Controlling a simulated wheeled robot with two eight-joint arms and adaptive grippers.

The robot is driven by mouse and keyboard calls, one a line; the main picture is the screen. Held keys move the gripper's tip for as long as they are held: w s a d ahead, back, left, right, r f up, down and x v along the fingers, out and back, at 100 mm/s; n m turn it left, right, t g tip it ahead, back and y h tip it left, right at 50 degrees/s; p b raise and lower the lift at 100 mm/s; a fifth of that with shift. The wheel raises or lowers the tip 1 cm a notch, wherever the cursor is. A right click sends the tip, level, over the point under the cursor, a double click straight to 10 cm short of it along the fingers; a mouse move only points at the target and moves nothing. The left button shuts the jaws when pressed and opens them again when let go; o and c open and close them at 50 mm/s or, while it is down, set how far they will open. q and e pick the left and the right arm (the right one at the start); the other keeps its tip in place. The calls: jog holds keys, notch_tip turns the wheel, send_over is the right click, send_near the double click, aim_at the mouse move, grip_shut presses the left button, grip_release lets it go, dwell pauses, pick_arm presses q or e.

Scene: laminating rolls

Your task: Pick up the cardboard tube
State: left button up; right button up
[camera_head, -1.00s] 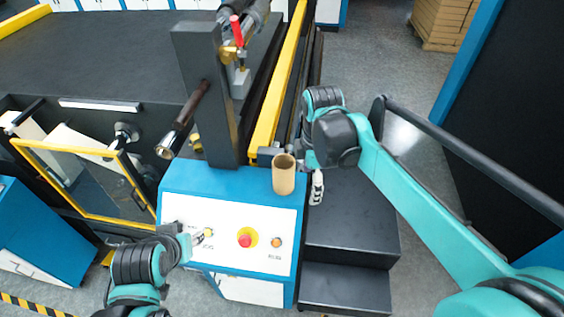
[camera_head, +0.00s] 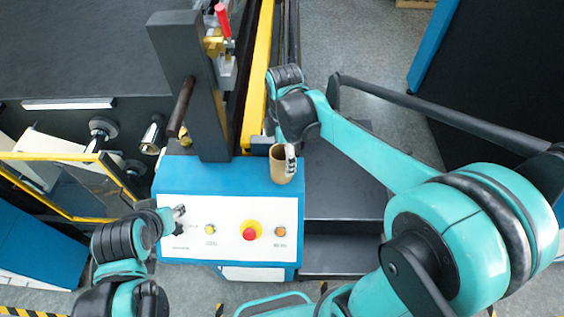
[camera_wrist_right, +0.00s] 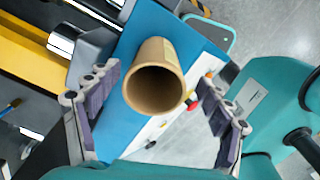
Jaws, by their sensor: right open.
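The cardboard tube (camera_head: 281,166) is short, brown and hollow. It stands upright at the right end of the blue top of the control console. My right gripper (camera_head: 281,150) is at the tube's upper end in the head view. In the right wrist view the tube (camera_wrist_right: 157,80) shows its open end between the two spread fingers of my right gripper (camera_wrist_right: 158,112), with gaps on both sides. My left gripper (camera_head: 180,214) is over the left part of the white button panel, away from the tube. Its fingers are too small to judge.
The blue console (camera_head: 180,178) carries a panel with a red emergency button (camera_head: 251,230). A dark upright post (camera_head: 190,85) stands behind it at left. Dark steps (camera_head: 345,190) lie to the right, with a black rail (camera_head: 440,113) beyond.

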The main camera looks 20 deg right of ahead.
aim_at(281, 160)
jog(key=f, duration=0.2)
jog(key=w+f, duration=0.1)
jog(key=shift+a, duration=0.35)
jog(key=shift+s+d, duration=0.15)
jog(key=shift+s, duration=0.15)
jog(key=shift+c, duration=0.6)
jog(key=shift+w, duration=0.1)
jog(key=c, duration=1.1)
pick_arm(q)
jog(key=shift+w+a+r, duration=0.2)
jog(key=shift+w, duration=0.05)
pick_arm(e)
jog(key=shift+c, duration=0.2)
